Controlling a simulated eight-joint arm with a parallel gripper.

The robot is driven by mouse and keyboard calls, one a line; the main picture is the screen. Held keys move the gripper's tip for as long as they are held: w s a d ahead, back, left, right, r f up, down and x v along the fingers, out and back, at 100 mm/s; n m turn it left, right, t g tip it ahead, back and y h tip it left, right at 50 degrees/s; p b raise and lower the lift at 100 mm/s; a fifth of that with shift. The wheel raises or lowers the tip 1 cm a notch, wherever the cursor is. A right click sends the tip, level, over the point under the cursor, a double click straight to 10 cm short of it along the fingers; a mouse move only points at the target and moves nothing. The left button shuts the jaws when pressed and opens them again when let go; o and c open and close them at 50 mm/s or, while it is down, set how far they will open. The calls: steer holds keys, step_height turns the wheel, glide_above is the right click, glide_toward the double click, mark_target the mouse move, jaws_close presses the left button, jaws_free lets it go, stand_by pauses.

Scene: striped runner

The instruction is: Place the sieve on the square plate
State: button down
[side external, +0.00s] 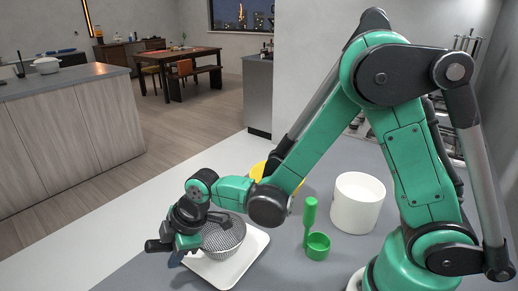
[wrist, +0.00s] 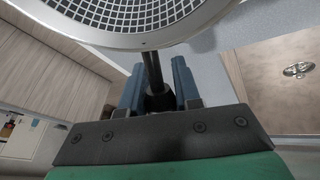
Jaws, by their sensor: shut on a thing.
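The sieve (side external: 224,236) is a grey mesh bowl with a metal rim; it also shows in the wrist view (wrist: 135,14), cut off at the top edge. My gripper (wrist: 156,92) is shut on the sieve's dark handle, with a blue finger on each side. In the side view my gripper (side external: 176,256) is at the left of the sieve, partly hidden by my wrist. The white square plate (side external: 250,257) lies on the grey worktop, and the sieve's bowl appears over it. I cannot tell whether the bowl touches the plate.
A green cup (side external: 318,247) with an upright green handle stands right of the plate. A white pot (side external: 357,204) stands behind it. A yellow thing (side external: 258,171) is partly hidden behind my arm. The pale strip (side external: 120,232) at the left is clear.

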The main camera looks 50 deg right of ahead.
steer(key=shift+f, duration=0.15)
steer(key=c, duration=0.6)
jaws_free()
steer(key=v, duration=1.2)
steer(key=s+d+m+t+h, duration=0.1)
steer(key=d+m, duration=0.2)
steer(key=m, duration=0.1)
steer(key=s+d+m+t+h, duration=0.1)
steer(key=d+m, duration=0.2)
steer(key=m, duration=0.1)
steer(key=s+d+r+m+h, duration=0.1)
steer(key=s+d+m, duration=0.1)
steer(key=d+m, duration=0.2)
steer(key=shift+s+r+m+t, duration=0.1)
steer(key=shift+m+t, duration=0.3)
steer(key=shift+m, duration=0.2)
